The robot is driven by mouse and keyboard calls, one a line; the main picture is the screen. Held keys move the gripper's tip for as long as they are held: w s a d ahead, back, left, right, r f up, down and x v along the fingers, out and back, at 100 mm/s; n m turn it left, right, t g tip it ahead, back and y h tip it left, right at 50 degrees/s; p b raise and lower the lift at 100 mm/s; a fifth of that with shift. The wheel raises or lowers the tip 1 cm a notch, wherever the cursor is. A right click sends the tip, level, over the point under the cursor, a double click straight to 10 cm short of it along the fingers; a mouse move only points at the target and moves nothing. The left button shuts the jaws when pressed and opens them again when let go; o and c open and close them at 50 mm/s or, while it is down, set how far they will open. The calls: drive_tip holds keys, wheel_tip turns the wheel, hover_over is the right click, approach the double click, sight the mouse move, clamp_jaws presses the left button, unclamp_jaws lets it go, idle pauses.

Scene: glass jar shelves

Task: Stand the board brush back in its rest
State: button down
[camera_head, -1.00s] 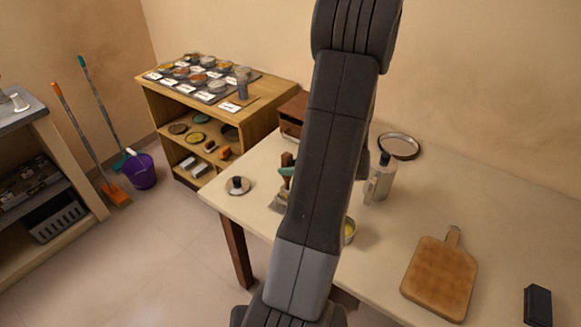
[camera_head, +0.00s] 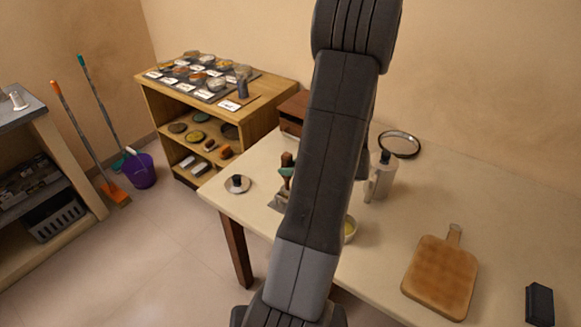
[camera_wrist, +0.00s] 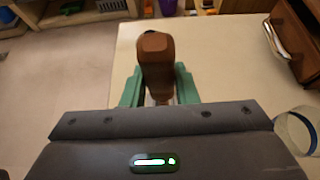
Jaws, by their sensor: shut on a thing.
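The board brush has a brown wooden handle (camera_head: 287,160), which also shows in the wrist view (camera_wrist: 155,50). My gripper (camera_wrist: 158,88) is shut on this handle, with a green finger on each side. In the head view my gripper (camera_head: 286,171) is partly hidden behind my arm, over the left part of the table. A greyish lower part of the brush shows below it; whether it touches the table I cannot tell. A round pale piece with a dark knob (camera_head: 237,184) lies to its left. I cannot tell which thing is the brush's rest.
The table (camera_head: 385,235) holds a metal flask (camera_head: 381,178), a round glass-like dish (camera_head: 399,144), a small yellowish bowl (camera_head: 349,229), a wooden board (camera_head: 441,274) and a black block (camera_head: 539,305). A wooden box (camera_head: 292,112) stands at the back. A shelf unit (camera_head: 270,97) stands behind left.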

drive_tip(key=shift+f+b, duration=0.9)
drive_tip(key=shift+f, duration=0.25)
drive_tip(key=c, duration=1.1)
unclamp_jaws()
drive_tip(key=shift+o, duration=0.2)
drive_tip(key=shift+d+r, duration=0.1)
drive_tip(key=p+v, duration=0.3)
drive_tip(key=v, duration=0.4)
drive_tip(key=shift+s+d+r, duration=0.2)
drive_tip(key=shift+s+d, duration=0.05)
drive_tip(key=shift+s, duration=0.15)
idle(0.4)
